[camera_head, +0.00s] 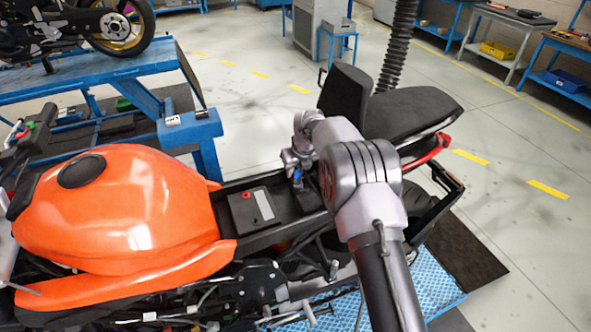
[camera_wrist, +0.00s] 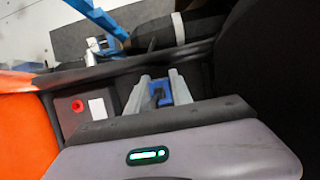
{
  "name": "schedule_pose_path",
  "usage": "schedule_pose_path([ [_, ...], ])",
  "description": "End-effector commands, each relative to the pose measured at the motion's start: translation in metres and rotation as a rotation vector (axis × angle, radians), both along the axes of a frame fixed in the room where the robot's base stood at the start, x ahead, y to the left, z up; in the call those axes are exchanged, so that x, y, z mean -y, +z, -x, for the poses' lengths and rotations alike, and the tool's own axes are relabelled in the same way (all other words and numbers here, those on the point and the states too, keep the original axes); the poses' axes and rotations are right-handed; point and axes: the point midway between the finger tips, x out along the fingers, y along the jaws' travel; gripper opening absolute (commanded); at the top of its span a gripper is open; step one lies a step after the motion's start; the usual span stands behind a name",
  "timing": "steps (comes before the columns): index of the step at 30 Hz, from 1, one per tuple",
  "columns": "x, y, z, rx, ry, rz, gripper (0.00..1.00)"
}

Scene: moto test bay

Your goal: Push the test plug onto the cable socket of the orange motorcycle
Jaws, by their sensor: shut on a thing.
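The orange motorcycle (camera_head: 130,210) stands across the head view with its under-seat bay open. My gripper (camera_head: 296,178) is inside that bay, right of the battery. In the wrist view my gripper's (camera_wrist: 160,92) two grey fingers are shut on a small blue and black piece, which appears to be the test plug (camera_wrist: 182,90). A bit of blue also shows at the fingertips in the head view. I cannot make out the cable socket; the fingers and arm cover much of that spot. Whether the plug touches anything is not clear.
The black battery (camera_head: 242,212) with a red terminal and pale label lies left of my gripper. The black seat (camera_head: 405,112) and an upright black part (camera_head: 345,95) stand close behind. A blue lift table (camera_head: 110,85) carries another motorcycle at the upper left.

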Motion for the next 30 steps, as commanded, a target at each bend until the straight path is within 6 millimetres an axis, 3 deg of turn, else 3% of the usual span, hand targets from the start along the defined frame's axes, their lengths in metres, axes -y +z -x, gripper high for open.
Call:
schedule_pose_path([
  [8, 0.000, -0.006, 0.000, 0.000, 0.000, 0.000, 0.00],
  [9, 0.000, -0.006, 0.000, 0.000, 0.000, 0.000, 0.32],
  [12, 0.000, -0.005, 0.000, 0.000, 0.000, 0.000, 0.52],
  [23, 0.001, 0.000, 0.001, 0.001, 0.000, 0.000, 0.52],
  [30, 0.008, 0.047, 0.019, 0.002, 0.000, 0.000, 0.52],
])
